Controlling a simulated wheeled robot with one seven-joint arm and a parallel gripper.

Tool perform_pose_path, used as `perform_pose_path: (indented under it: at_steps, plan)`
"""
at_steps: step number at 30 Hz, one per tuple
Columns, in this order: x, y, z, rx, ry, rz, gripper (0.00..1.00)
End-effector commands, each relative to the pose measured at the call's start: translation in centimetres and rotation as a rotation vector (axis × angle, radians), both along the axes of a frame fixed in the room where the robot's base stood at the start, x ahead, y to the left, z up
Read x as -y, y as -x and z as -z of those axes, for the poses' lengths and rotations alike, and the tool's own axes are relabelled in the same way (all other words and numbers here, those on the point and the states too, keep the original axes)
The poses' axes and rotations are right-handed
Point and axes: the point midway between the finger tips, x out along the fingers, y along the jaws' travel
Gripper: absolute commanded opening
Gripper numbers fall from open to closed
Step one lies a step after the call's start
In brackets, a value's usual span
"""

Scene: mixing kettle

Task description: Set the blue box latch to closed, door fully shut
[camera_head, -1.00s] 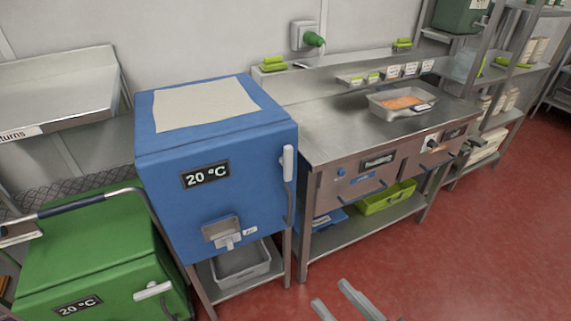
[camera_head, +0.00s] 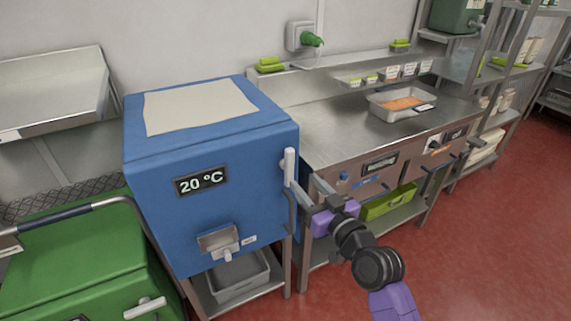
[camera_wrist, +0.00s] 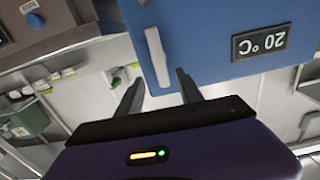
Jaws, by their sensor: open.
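The blue box (camera_head: 210,225) stands left of the steel counter, with a 20 °C display on its front. Its pale latch handle (camera_head: 289,165) points upright at the front's right edge. The door looks about flush, but I cannot tell whether a small gap remains. In the wrist view the box (camera_wrist: 205,35) appears upside down, with the latch (camera_wrist: 157,55) beyond the fingers. My gripper (camera_head: 308,186) is open and empty, just right of the box edge and slightly below the latch. In the wrist view its fingers (camera_wrist: 158,92) are spread and appear apart from the latch.
The steel counter (camera_head: 345,135) with a tray of orange food (camera_head: 402,101) lies close to the right of my gripper. A green box (camera_head: 80,245) with a rail stands at lower left. Red floor (camera_head: 470,240) is free at right.

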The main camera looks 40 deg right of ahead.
Motion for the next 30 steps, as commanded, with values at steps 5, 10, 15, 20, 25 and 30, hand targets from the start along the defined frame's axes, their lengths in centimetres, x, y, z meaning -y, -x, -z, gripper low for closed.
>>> perform_pose_path:
  at_steps: [5,10,15,20,25,30]
  plan:
    - [0.2,-0.8,-0.1,-0.005,0.015,-0.001,0.44]
    - [0.6,-2.3,-0.2,-0.003,0.016,0.000,0.44]
    - [1.1,-4.1,-0.1,-0.004,0.014,0.000,0.44]
    - [1.6,-5.8,-0.1,-0.004,0.014,-0.001,0.44]
    - [2.0,-7.2,-0.1,-0.004,0.015,0.001,0.44]
    - [2.0,-7.3,0.0,-0.005,0.016,0.000,0.44]
